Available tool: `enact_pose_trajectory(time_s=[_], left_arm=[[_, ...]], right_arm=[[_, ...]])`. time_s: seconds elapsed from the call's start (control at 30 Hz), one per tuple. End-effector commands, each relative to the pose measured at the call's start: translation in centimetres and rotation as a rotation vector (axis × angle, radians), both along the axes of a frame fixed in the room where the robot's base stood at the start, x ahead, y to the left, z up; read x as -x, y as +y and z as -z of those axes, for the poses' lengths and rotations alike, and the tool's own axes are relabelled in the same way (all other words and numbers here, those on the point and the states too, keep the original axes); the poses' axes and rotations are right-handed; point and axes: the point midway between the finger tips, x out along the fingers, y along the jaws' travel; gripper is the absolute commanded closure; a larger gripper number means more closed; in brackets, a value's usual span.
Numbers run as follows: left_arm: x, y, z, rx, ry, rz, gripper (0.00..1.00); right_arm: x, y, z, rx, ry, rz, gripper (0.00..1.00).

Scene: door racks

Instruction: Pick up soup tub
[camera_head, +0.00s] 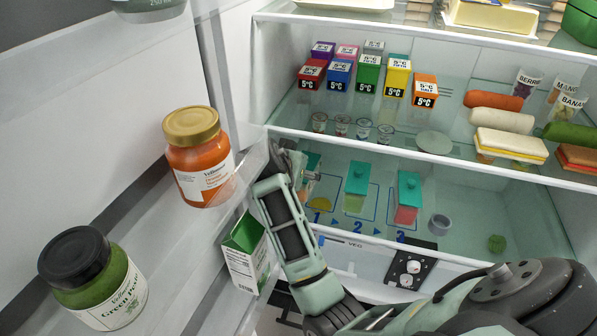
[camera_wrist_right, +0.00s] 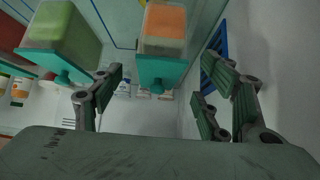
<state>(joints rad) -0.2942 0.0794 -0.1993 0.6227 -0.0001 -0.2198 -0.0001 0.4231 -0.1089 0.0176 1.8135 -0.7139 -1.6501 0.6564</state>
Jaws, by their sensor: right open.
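Several tubs with teal lids stand in the clear drawer. The yellow-green tub (camera_head: 356,187) is by number 2 and the red tub (camera_head: 407,200) by number 3. A tub (camera_head: 313,163) by number 1 is mostly hidden behind my right gripper (camera_head: 296,162). In the right wrist view an orange tub (camera_wrist_right: 163,28) lies ahead between the spread fingers of my right gripper (camera_wrist_right: 160,88), apart from them. The yellow-green tub (camera_wrist_right: 60,32) is left of it. I cannot read which one is soup. My left gripper is not in view.
A green carton (camera_head: 245,255), an orange jar (camera_head: 198,160) and a green jar (camera_head: 92,278) stand in the door racks, the carton close beside my right arm. A glass shelf (camera_head: 440,142) with small boxes lies above the drawer. A grey cup (camera_head: 440,224) is in the drawer.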

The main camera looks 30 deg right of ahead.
Motion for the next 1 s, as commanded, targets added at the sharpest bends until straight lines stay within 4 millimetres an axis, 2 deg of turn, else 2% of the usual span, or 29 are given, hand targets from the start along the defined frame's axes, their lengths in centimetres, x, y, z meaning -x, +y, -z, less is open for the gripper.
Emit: enact_pose_trajectory(time_s=[0.33,0.6,0.73,0.9,1.0], left_arm=[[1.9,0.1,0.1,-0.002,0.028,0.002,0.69],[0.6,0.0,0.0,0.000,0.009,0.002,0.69],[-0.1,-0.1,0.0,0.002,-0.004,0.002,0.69],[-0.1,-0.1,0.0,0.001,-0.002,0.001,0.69],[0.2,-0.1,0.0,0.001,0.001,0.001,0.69]], right_arm=[[-1.6,-2.1,2.3,0.003,0.002,0.002,0.31],[-3.6,-4.4,4.6,0.002,0.003,0.001,0.31],[-3.9,-4.7,5.0,-0.001,0.001,0.001,0.31],[-3.9,-4.6,5.0,-0.001,0.000,0.001,0.31],[-3.9,-4.6,5.0,-0.001,0.000,0.001,0.39]])
